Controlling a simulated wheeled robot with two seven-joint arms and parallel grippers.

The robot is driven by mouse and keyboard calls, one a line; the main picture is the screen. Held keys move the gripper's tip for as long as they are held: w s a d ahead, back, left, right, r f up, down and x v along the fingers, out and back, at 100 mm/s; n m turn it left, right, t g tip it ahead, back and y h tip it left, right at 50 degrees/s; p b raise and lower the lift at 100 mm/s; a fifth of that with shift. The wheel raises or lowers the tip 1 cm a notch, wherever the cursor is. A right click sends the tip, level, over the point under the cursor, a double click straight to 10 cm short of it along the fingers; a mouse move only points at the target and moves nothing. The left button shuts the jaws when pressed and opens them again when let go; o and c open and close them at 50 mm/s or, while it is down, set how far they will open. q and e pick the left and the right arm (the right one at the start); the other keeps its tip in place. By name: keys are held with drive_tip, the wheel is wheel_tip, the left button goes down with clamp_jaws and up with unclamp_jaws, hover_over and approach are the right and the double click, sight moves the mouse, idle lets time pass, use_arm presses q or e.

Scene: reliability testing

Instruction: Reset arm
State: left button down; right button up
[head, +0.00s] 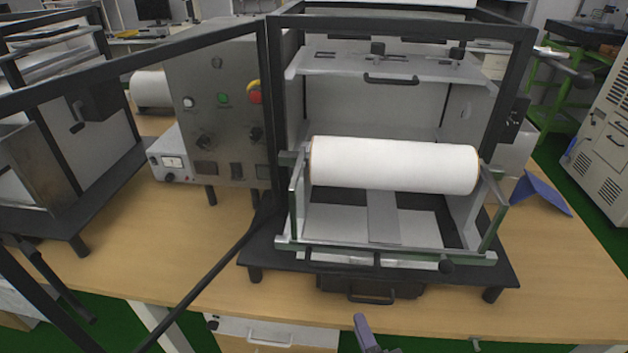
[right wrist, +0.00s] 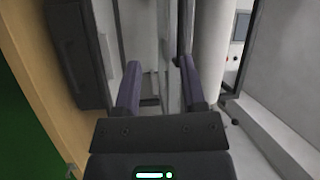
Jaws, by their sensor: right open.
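My right gripper (head: 367,333) shows only in part at the bottom edge of the head view, in front of the table and below the machine. In the right wrist view its two purple-grey fingers (right wrist: 160,80) stand apart with nothing held between them. Pale and dark upright machine parts lie beyond the fingertips; I cannot tell how far off. My left gripper is not in view.
A black-framed machine (head: 385,262) with a white roll (head: 395,165) stands on the wooden table (head: 190,265). Its open framed door (head: 215,262) reaches left towards me. A grey control box (head: 218,110) stands behind. A blue piece (head: 541,194) lies right.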

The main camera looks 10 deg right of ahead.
drive_tip(key=s+d+f+n+g+b, duration=0.1)
drive_tip(key=s+f+n+g, duration=0.4)
drive_tip(key=f, duration=0.7)
drive_tip(key=s+d+f+n+g, duration=0.1)
drive_tip(key=s+f+n+g, duration=0.35)
drive_tip(key=f, duration=0.65)
drive_tip(key=s+d+f+n+g+h, duration=0.1)
drive_tip(key=s+f+n+g, duration=0.3)
drive_tip(key=s, duration=0.6)
drive_tip(key=s+d+f+n+g+h, duration=0.1)
drive_tip(key=s+f+n+g, duration=0.3)
drive_tip(key=s, duration=0.5)
wheel_tip(320, 180, down, 2)
drive_tip(key=shift+s+d+f+g+h+b, duration=0.25)
drive_tip(key=shift+s+d+g+h+b, duration=0.15)
drive_tip(key=shift+d, duration=0.4)
drive_tip(key=shift+w, duration=0.15)
